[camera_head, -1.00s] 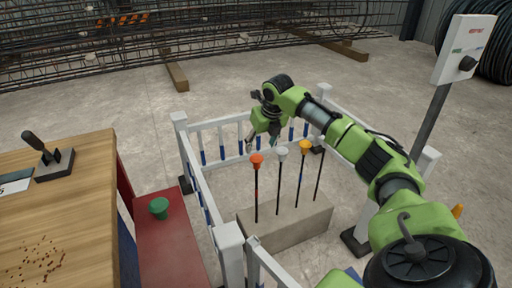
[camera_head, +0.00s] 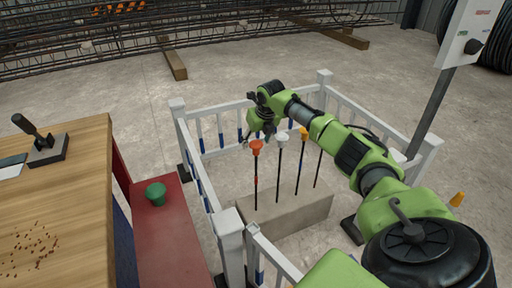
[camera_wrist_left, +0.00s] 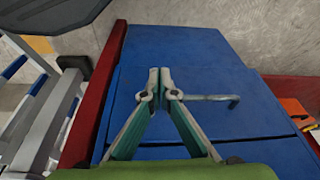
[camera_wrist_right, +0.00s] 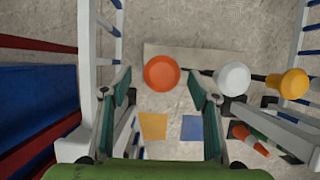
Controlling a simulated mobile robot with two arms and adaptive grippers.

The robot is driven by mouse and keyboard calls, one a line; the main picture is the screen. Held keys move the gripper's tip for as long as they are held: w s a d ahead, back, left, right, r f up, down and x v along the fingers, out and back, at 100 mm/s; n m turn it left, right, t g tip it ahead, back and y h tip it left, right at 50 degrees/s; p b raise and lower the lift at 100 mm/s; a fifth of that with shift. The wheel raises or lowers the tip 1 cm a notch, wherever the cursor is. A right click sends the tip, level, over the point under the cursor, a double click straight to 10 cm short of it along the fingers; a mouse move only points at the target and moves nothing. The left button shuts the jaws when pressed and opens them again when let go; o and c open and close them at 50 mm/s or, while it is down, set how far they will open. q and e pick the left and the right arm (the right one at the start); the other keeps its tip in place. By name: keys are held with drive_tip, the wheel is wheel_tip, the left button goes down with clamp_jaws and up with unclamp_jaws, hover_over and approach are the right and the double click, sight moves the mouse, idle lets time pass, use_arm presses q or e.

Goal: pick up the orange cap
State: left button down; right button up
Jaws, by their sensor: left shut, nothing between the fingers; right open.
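The orange cap (camera_head: 256,147) sits on top of an upright black rod at the left end of a row on a concrete block (camera_head: 290,212). In the right wrist view the orange cap (camera_wrist_right: 161,73) appears ahead of and between the open fingers of my right gripper (camera_wrist_right: 162,88), not gripped. In the head view my right gripper (camera_head: 255,135) hangs just above and behind the cap. My left gripper (camera_wrist_left: 159,72) is shut and empty above a blue surface (camera_wrist_left: 190,50); it is out of the head view.
A white cap (camera_head: 282,138) and a yellow cap (camera_head: 303,133) top neighbouring rods, close to the right finger. White railings (camera_head: 205,187) enclose the block. A wooden table (camera_head: 70,210) and a red surface holding a green cap (camera_head: 156,194) stand left.

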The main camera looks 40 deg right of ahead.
sight(257, 143)
drive_tip(key=x, duration=0.2)
drive_tip(key=b+x, duration=0.1)
drive_tip(key=shift+s+f, duration=0.2)
drive_tip(key=shift+f, duration=0.05)
drive_tip(key=shift+w+d+f, duration=0.1)
drive_tip(key=shift+w+f, duration=0.1)
drive_tip(key=shift+f, duration=0.1)
use_arm(q)
drive_tip(key=v, duration=0.4)
drive_tip(key=shift+r, duration=0.4)
drive_tip(key=shift+w, duration=0.1)
use_arm(e)
drive_tip(key=c, duration=0.9)
